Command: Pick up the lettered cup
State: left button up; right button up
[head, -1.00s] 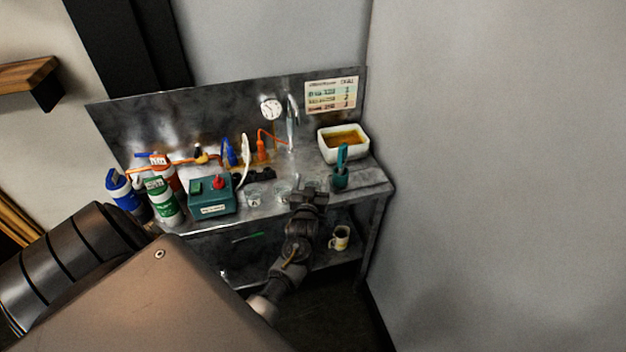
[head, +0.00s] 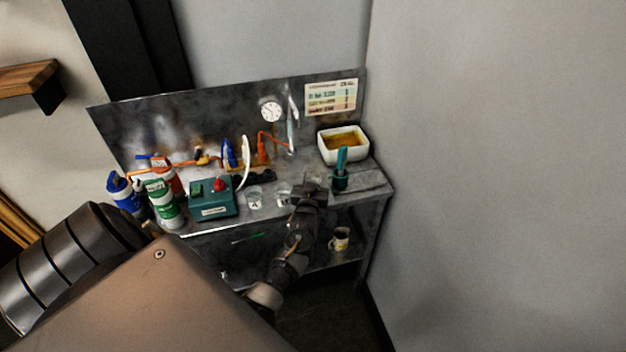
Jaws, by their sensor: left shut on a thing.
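A small clear cup with a dark letter that looks like A (head: 255,200) stands on the metal bench (head: 370,188). A second clear cup (head: 283,195) stands to its right, close beside my left gripper; I cannot read its marking. My left gripper (head: 315,181) is over the front of the bench, right of both cups. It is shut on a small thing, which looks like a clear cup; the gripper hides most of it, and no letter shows. My right gripper is not in view.
A teal-handled tool in a holder (head: 341,170) stands just right of the gripper. A white tub of brown liquid (head: 343,145) is behind it. A teal box (head: 213,200) and several bottles (head: 163,203) stand left. A mug (head: 340,238) is on the lower shelf.

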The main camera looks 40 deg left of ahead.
pick_arm(q)
jog(key=shift+r, duration=0.15)
notch_tip(320, 180, up, 10)
jog(key=b, duration=0.1)
dwell(1.0)
jog(key=shift+f, duration=0.2)
